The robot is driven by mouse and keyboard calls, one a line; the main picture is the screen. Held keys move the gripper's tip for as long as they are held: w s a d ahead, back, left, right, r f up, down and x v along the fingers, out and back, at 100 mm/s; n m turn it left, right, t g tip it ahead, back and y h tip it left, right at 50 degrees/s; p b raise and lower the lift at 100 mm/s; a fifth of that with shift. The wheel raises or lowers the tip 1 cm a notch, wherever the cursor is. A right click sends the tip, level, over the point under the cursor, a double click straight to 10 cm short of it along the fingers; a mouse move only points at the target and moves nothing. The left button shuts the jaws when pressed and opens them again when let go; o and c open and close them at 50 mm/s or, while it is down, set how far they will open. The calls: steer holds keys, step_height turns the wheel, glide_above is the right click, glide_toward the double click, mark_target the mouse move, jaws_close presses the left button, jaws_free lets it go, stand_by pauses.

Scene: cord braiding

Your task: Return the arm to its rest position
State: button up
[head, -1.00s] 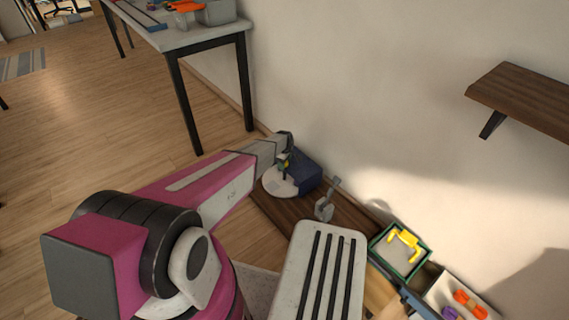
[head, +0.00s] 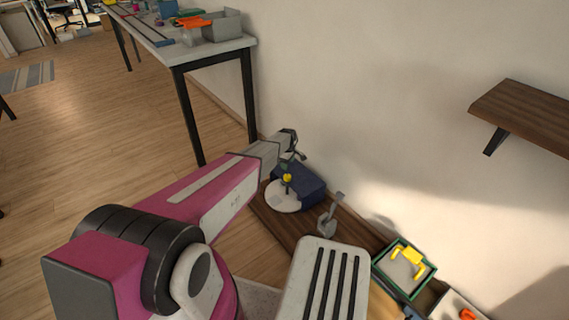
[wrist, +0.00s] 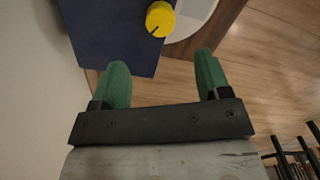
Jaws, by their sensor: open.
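My arm (head: 215,195) is magenta and grey and reaches out over the floor toward the wall. My gripper (head: 297,150) is at its far end, above and just behind a dark blue box (head: 308,180) with a yellow knob (head: 287,178) beside a white disc (head: 283,197). In the wrist view my gripper (wrist: 162,85) shows two green fingers spread apart with nothing between them. The blue box (wrist: 110,30) and yellow knob (wrist: 160,18) lie beyond the fingertips there.
The box stands on a dark wooden bench (head: 290,228) with a grey clamp-like piece (head: 328,215). A green-rimmed tray (head: 404,268) with a yellow piece is at the lower right. A wall shelf (head: 525,115) is at right, a white table (head: 205,50) at upper left.

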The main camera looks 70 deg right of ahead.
steer(key=shift+w, duration=0.1)
steer(key=w+a+r, duration=0.3)
steer(key=w+a, duration=0.6)
steer(key=w, duration=0.4)
steer(key=w+a+r+n, duration=0.1)
steer(key=w+a+r, duration=0.3)
steer(key=w+a, duration=0.65)
steer(key=w+a+r, duration=0.3)
steer(key=w+a, duration=0.3)
steer(key=w, duration=1)
steer(key=w+a+r, duration=0.3)
steer(key=w+a, duration=0.3)
steer(key=a, duration=0.5)
steer(key=w+a+r, duration=0.3)
steer(key=w+a, duration=0.4)
steer(key=a, duration=0.5)
steer(key=a+r, duration=0.3)
steer(key=a, duration=1)
steer(key=s+a+r+n, duration=0.1)
steer(key=a+r, duration=0.2)
steer(key=a, duration=1.1)
steer(key=s+a+r, duration=0.1)
steer(key=a+r, duration=0.2)
steer(key=a, duration=1)
steer(key=shift+a, duration=0.25)
